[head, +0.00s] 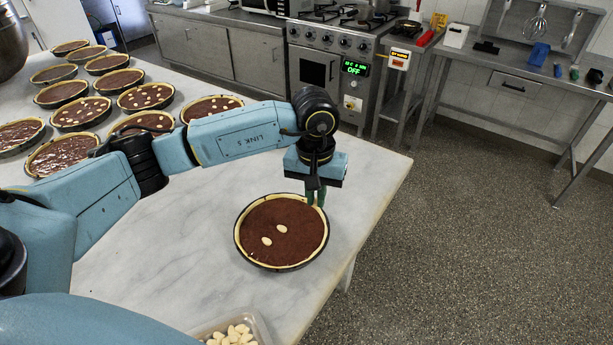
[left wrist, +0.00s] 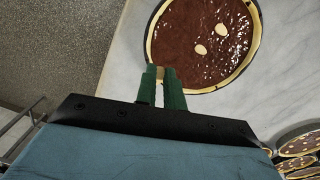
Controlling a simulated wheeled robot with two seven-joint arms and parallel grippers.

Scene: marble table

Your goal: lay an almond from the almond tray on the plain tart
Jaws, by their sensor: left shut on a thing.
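The chocolate tart (head: 285,245) in a dark tin stands alone near the table's right edge, with two pale almonds on its filling. It also shows in the left wrist view (left wrist: 185,50) with both almonds. My left gripper (head: 316,204) is over the tart's upper right rim, fingers pointing down. Its green fingers (left wrist: 161,74) are shut on an almond, mostly hidden between the tips; a small tan patch shows there. The almond tray (head: 262,326), a clear container of several almonds, is cut off at the bottom edge of the head view. My right gripper is not in view.
Several other tarts (head: 82,113), many with almonds, stand in rows on the left of the marble table (head: 180,235). The marble around the lone tart is clear. The table's right edge is close by, with open floor (head: 470,250) beyond.

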